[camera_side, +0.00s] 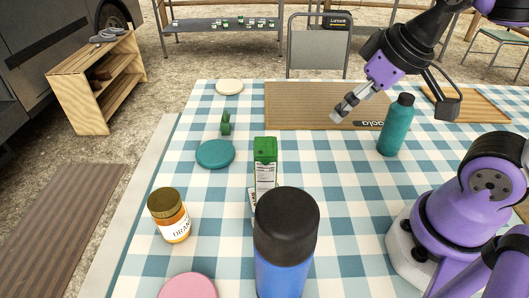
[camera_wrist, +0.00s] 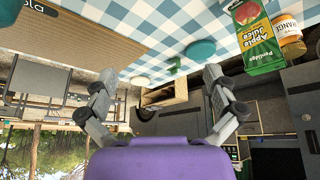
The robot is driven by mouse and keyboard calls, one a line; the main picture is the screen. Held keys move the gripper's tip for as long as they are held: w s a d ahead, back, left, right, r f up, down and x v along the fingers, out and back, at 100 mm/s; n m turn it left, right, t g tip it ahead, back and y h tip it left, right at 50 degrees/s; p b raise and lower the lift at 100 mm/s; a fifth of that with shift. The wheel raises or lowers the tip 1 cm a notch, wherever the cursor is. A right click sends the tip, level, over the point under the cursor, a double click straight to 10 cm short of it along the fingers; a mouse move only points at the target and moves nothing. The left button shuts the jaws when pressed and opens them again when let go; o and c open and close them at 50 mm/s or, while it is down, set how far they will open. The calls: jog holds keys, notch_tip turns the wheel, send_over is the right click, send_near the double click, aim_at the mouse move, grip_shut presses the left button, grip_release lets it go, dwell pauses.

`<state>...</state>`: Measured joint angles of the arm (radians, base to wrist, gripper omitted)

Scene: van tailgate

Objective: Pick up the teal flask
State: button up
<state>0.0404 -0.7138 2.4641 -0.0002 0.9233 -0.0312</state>
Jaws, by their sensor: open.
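My gripper (camera_side: 345,108) hangs in the air up and to the left of the flask in the side view, over the brown board, apart from the flask. The wrist view shows its two grey fingers (camera_wrist: 160,100) spread wide with nothing between them.
A brown board (camera_side: 290,105) lies behind the flask. A green juice carton (camera_side: 265,165), a jar (camera_side: 170,215), a teal disc (camera_side: 215,154), a small green item (camera_side: 226,123) and a cream disc (camera_side: 229,87) are to the left. A blue bottle (camera_side: 283,270) stands in front.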

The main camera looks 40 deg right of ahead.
jog(key=w+d+r+m+g+h, duration=0.1)
jog(key=d+r+m+g, duration=0.15)
jog(key=d, duration=0.85)
jog(key=g+y, duration=0.1)
jog(key=g, duration=0.2)
send_near(402, 110)
jog(key=d, duration=0.1)
jog(key=w+d+f, duration=0.1)
jog(key=shift+d+f, duration=0.2)
jog(key=shift+d, duration=0.1)
notch_tip(402, 110, down, 4)
jog(key=shift+s+r, duration=0.1)
notch_tip(402, 110, down, 6)
jog(key=shift+s+a+f, duration=0.1)
jog(key=shift+s+a, duration=0.05)
jog(key=shift+s, duration=0.05)
jog(key=c, duration=1.4)
